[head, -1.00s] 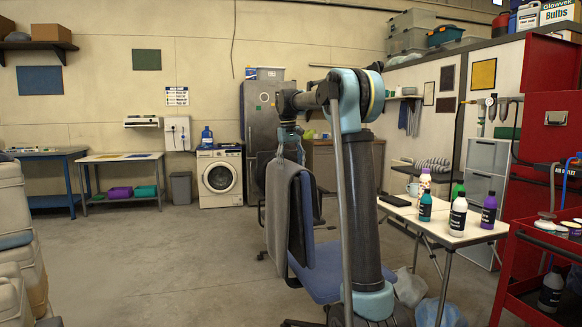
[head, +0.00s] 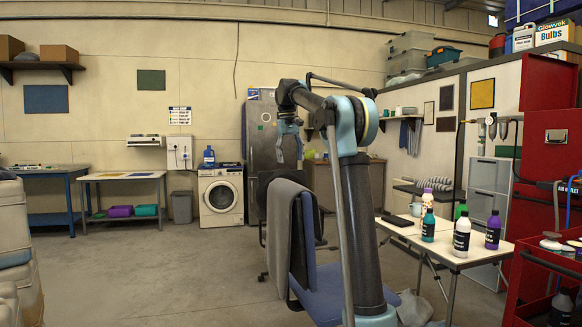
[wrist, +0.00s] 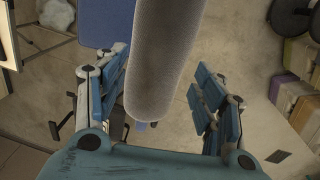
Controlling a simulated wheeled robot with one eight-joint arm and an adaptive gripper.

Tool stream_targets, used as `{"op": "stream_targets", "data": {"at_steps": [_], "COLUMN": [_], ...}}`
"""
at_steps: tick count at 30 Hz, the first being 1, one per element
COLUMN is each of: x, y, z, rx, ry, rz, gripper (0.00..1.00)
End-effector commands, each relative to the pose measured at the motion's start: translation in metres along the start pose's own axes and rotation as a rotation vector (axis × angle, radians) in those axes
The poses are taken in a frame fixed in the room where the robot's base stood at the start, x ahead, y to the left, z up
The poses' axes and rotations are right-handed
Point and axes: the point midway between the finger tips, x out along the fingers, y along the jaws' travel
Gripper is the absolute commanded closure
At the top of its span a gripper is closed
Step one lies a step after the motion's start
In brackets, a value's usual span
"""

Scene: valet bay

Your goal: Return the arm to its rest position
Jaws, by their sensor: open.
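My gripper (head: 288,152) hangs from my raised arm, above the back of a blue office chair. Its fingers are apart and empty. A grey cloth (head: 288,225) is draped over the chair back, below the gripper and apart from it in the head view. In the wrist view my gripper (wrist: 158,98) shows blue-padded fingers spread on both sides, with the grey cloth (wrist: 165,50) seen between them, farther off. The blue chair (head: 325,285) stands beside my arm, which hides part of it.
A white folding table (head: 445,252) with several bottles stands at the right, close to my arm. A red tool cart (head: 535,265) is at the far right. A washing machine (head: 220,197) and a fridge stand by the back wall. The floor (head: 170,265) at left centre is clear.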

Motion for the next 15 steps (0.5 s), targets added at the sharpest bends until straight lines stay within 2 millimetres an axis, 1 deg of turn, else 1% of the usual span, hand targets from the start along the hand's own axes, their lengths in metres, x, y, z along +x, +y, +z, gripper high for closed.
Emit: {"op": "stream_targets", "data": {"at_steps": [11,14,15], "x": [-0.002,-0.002,-0.001], "y": [-0.001,0.000,0.001], "z": [0.000,0.005,0.010], "rx": [0.000,0.002,0.005], "ry": [0.000,0.002,0.003], "rz": [0.000,-0.001,-0.001], "gripper": [0.37,0.37,0.37]}}
